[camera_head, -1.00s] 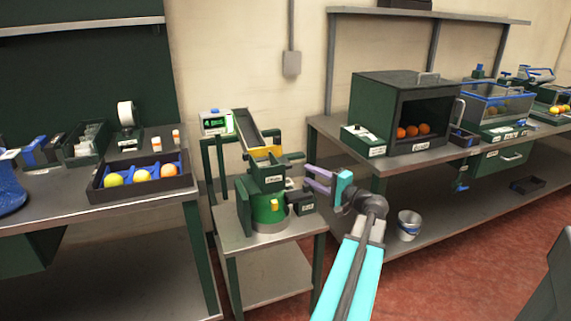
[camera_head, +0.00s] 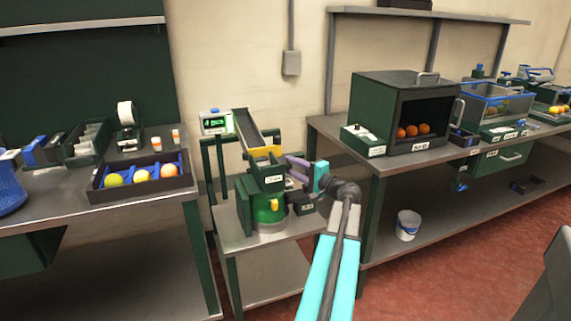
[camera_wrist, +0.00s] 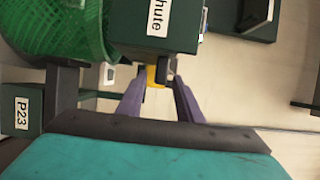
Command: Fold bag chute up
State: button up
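The bag chute, a dark green box (camera_head: 268,180), sits on top of the green bagging stand on the small metal table. In the wrist view its label reading "chute" (camera_wrist: 158,18) is close and turned sideways. A green net bag (camera_wrist: 55,30) is beside the chute box; it also shows below the box in the head view (camera_head: 266,211). My gripper (camera_head: 293,168) is at the right side of the chute. In the wrist view its purple fingers (camera_wrist: 159,82) are apart, with a dark tab and a yellow part showing between or beyond them; contact cannot be told.
A sloped ramp (camera_head: 249,128) with a yellow end rises behind the chute, near a green-screen display (camera_head: 215,122). A dark box (camera_head: 302,203) sticks out below my gripper. The left bench holds a fruit tray (camera_head: 140,188). A cabinet with oranges (camera_head: 415,105) stands right.

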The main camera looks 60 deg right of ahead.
aim_at(285, 161)
jog(key=shift+x, duration=2.2)
jog(key=shift+c, duration=0.2)
grip_shut()
jog(key=shift+a, duration=0.1)
